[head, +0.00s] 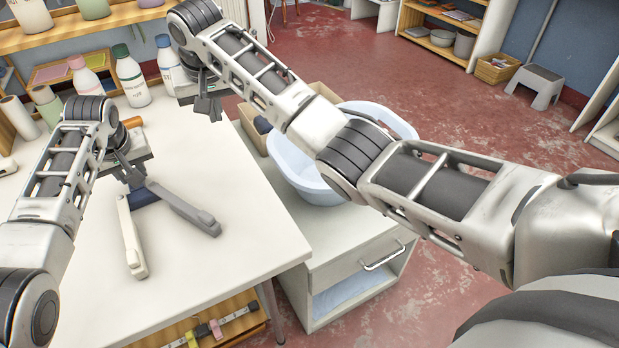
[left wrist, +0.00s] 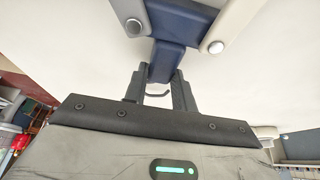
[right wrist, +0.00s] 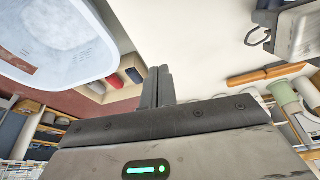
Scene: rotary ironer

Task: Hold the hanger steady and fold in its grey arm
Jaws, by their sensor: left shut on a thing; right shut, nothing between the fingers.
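The hanger lies on the white table, with a dark blue middle (head: 143,195), a grey arm (head: 187,208) and a white arm (head: 131,238). The two arms spread apart in a V toward the table's front. My left gripper (head: 131,178) is shut on the hanger's blue middle, which also shows between its fingers in the left wrist view (left wrist: 178,30). My right gripper (head: 210,108) is shut and empty, beyond the hanger near the table's back right edge, apart from the grey arm. Its closed fingers show in the right wrist view (right wrist: 158,87).
The white table (head: 215,275) is clear around the hanger's arms. Several bottles (head: 131,76) stand along its back. A pale blue basin (head: 310,175) sits on a lower cabinet (head: 352,256) to the right, under my right arm. An orange-handled thing (head: 133,122) lies behind my left gripper.

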